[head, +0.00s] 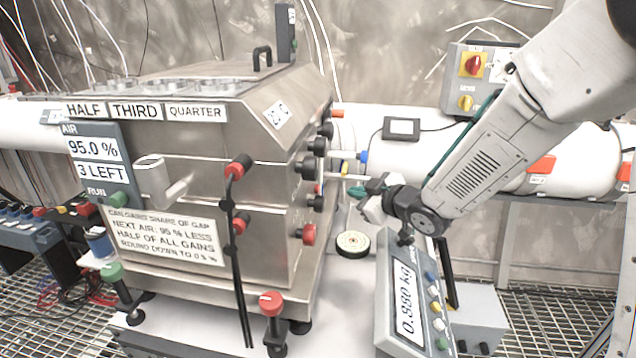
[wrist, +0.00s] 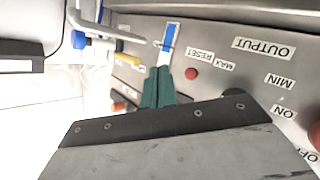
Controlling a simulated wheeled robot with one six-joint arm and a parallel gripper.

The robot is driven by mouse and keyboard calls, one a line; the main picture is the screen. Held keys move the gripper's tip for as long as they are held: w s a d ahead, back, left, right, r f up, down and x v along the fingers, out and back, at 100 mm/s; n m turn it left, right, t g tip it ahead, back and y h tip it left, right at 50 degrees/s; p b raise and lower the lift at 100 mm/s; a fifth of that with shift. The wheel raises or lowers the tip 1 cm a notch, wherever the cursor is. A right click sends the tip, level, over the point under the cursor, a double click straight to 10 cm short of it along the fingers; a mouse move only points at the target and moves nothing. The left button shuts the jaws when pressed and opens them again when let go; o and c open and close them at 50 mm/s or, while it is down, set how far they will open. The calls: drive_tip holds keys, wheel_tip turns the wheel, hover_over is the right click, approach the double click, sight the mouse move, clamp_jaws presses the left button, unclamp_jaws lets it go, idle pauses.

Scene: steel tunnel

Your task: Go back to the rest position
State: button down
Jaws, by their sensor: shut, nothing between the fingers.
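My gripper (head: 362,190) is at the right side of the steel cabinet (head: 262,180), with my arm reaching down from the upper right. Its green fingers are together and empty; they also show in the wrist view (wrist: 160,80). In the wrist view the fingers are over a grey panel (wrist: 215,60) with labels OUTPUT, MIN, MAX, RESET and ON. A red button (wrist: 191,73) is just right of the fingertips. A blue-and-white piece (wrist: 171,36) is just beyond them; I cannot tell whether they touch it.
Black knobs (head: 318,147) stick out of the cabinet's right side. A round disc (head: 352,243) lies below my gripper. A sloped console (head: 408,300) reading 0.880 kg stands at the lower right. White pipe (head: 400,150) runs behind, with a switch box (head: 480,78) above it.

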drive_tip(key=s+d+r+m+g+h, duration=0.2)
drive_tip(key=s+d+r+m+h, duration=0.15)
drive_tip(key=s+d, duration=0.35)
drive_tip(key=s+d+r+m+g+h, duration=0.1)
drive_tip(key=s+d+r+m+h, duration=0.35)
drive_tip(key=d, duration=0.45)
drive_tip(key=s+m+g, duration=0.4)
drive_tip(key=s+g, duration=0.3)
drive_tip(key=s, duration=2)
drive_tip(key=shift+d+f+m, duration=0.3)
drive_tip(key=shift+f, duration=0.05)
